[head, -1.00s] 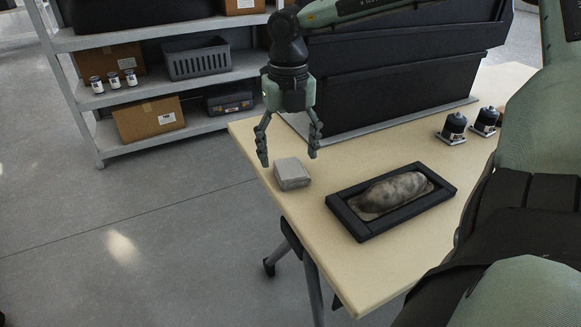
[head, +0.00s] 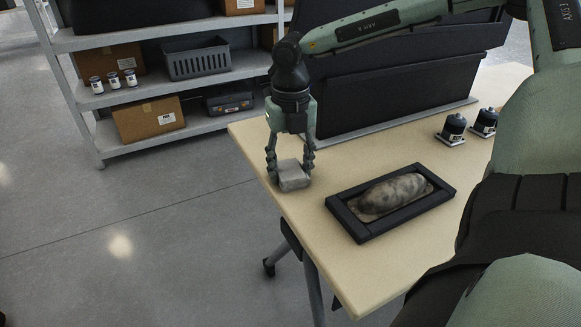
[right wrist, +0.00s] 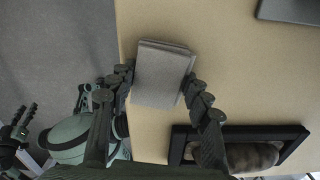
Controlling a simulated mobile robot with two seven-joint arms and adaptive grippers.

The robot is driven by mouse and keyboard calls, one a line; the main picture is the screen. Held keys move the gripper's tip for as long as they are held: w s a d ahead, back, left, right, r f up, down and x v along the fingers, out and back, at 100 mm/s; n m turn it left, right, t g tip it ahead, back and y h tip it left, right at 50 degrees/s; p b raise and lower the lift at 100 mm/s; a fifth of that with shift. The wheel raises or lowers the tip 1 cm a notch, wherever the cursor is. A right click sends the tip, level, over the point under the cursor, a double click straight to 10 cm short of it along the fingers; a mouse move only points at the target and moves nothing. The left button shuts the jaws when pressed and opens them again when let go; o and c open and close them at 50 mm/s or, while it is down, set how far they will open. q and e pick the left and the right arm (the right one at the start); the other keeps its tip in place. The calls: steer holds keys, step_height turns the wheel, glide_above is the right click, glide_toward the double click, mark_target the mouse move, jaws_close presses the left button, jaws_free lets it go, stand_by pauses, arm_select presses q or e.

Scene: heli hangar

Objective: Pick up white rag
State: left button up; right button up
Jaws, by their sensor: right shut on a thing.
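The white rag (head: 293,178) looks like a small folded light-grey block near the table's left edge. It also shows in the right wrist view (right wrist: 160,76) between the fingers. My right gripper (head: 290,172) points down and is shut on the rag, one finger on each side of it. In the right wrist view my right gripper (right wrist: 157,88) has its fingertips against the rag's two sides. The rag appears to be on or just at the table top; I cannot tell if there is a gap. My left gripper does not show in the head view.
A black tray (head: 350,222) with a mottled grey-brown bundle (head: 393,192) lies right of the rag on the table (head: 360,285). Two small dark canisters (head: 453,129) stand at the back right. A large black case (head: 400,85) stands behind. Shelving (head: 150,133) is at the back left.

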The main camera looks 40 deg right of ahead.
mark_target(291, 168)
steer(key=shift+r, duration=0.1)
step_height(291, 168, up, 4)
steer(key=shift+r, duration=0.15)
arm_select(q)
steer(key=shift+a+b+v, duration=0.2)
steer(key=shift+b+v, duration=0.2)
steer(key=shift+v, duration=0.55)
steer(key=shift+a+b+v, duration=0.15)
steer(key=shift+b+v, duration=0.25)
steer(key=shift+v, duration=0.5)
arm_select(e)
steer(key=shift+s+a+r, duration=0.15)
steer(key=shift+s+r, duration=0.9)
steer(key=shift+s, duration=0.9)
steer(key=shift+s+a+r, duration=0.2)
steer(key=shift+s+r, duration=0.9)
steer(key=shift+s, duration=0.8)
steer(key=shift+s+a+r, duration=0.15)
steer(key=shift+s+r, duration=0.9)
steer(key=shift+s, duration=0.9)
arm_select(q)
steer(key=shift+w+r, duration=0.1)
